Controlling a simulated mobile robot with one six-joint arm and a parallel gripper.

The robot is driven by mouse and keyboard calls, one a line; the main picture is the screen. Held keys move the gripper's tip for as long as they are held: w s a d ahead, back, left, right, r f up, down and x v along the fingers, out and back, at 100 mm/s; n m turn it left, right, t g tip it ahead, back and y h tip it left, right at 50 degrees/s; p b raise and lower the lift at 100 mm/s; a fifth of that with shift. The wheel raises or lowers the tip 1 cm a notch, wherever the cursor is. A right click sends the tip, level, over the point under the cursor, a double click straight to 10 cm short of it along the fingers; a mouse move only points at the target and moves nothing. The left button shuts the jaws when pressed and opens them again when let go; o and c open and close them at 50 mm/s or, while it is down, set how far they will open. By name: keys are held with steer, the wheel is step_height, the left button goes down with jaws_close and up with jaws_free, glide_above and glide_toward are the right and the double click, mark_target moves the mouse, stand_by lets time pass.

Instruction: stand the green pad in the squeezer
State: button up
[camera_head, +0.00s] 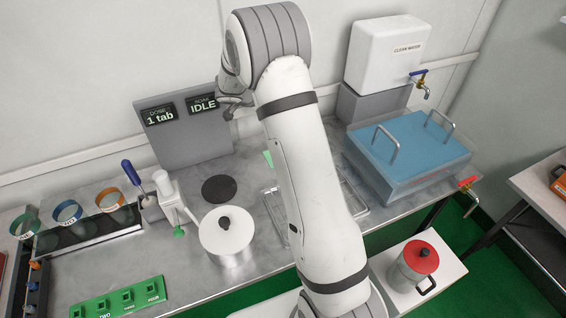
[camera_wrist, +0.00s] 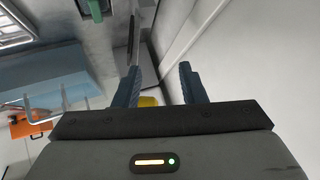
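A white upright device with a lever-like top, which looks like the squeezer (camera_head: 169,197), stands on the steel counter left of centre. A small green piece (camera_head: 179,232) shows at its foot. Another green piece (camera_head: 268,158) shows beside my arm, partly hidden; I cannot tell which is the green pad. My gripper (camera_head: 235,100) is raised in front of the display board, well above and right of the squeezer. In the wrist view my gripper (camera_wrist: 157,75) has its fingers apart with nothing held between them.
A lidded metal pot (camera_head: 226,236) and a black disc (camera_head: 219,189) stand right of the squeezer. A green numbered rack (camera_head: 120,300) and coloured ring holders (camera_head: 68,212) are at the left. A blue-covered basin (camera_head: 410,150) and a water tank (camera_head: 384,52) are at the right.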

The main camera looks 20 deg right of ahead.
steer(key=s+a+r+n+t+y, duration=0.1)
steer(key=a+r+n+t+y, duration=0.5)
steer(key=r, duration=0.7)
steer(key=s+a+r+n+g+y, duration=0.1)
steer(key=s+a+r+n+y, duration=0.35)
steer(key=s+a, duration=0.55)
steer(key=s+d+f+n+g, duration=0.1)
steer(key=s+g, duration=0.1)
steer(key=s, duration=0.7)
steer(key=s+d+f+n+g+h, duration=0.1)
steer(key=s+d+f+n+g, duration=0.1)
steer(key=s, duration=0.8)
steer(key=s+d+f+n+g+h, duration=0.1)
steer(key=s+d+f+n+g, duration=0.1)
steer(key=s, duration=0.7)
steer(key=shift+s+d+g, duration=0.2)
steer(key=shift+s+g, duration=0.1)
steer(key=shift+g, duration=0.2)
steer(key=shift+f, duration=0.1)
